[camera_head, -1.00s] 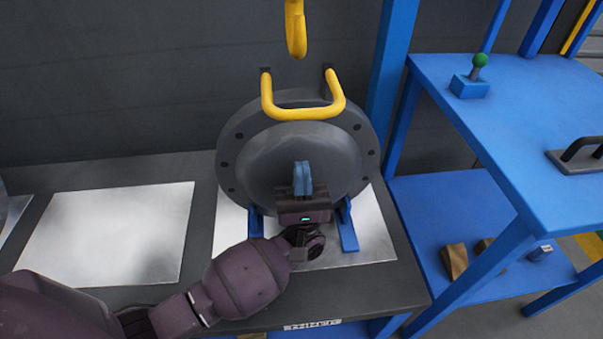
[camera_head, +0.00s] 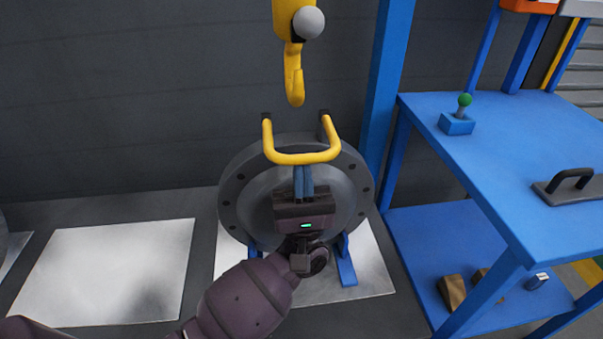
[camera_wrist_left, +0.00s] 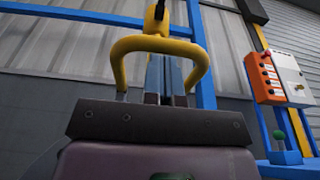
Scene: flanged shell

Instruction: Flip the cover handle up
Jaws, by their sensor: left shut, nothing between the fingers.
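The cover (camera_head: 232,190) is a grey round flanged disc with bolt holes, upright on a blue stand (camera_head: 346,262). Its yellow U-shaped handle (camera_head: 328,150) joins the top of the cover by two dark brackets and sticks out toward me. My left gripper (camera_head: 304,170) is in front of the cover, pointing up, its blue fingers shut and empty. The fingertips are just under or behind the handle's crossbar; I cannot tell whether they touch. In the left wrist view the handle (camera_wrist_left: 121,55) arches around the shut fingers (camera_wrist_left: 165,75). My right gripper is not in view.
A yellow hook (camera_head: 294,80) hangs right above the handle. A blue table (camera_head: 500,150) at the right bears a green-knobbed lever (camera_head: 462,108) and a dark handled plate (camera_head: 575,187). A blue post (camera_head: 388,90) stands right of the cover. A bare metal sheet (camera_head: 110,270) lies left.

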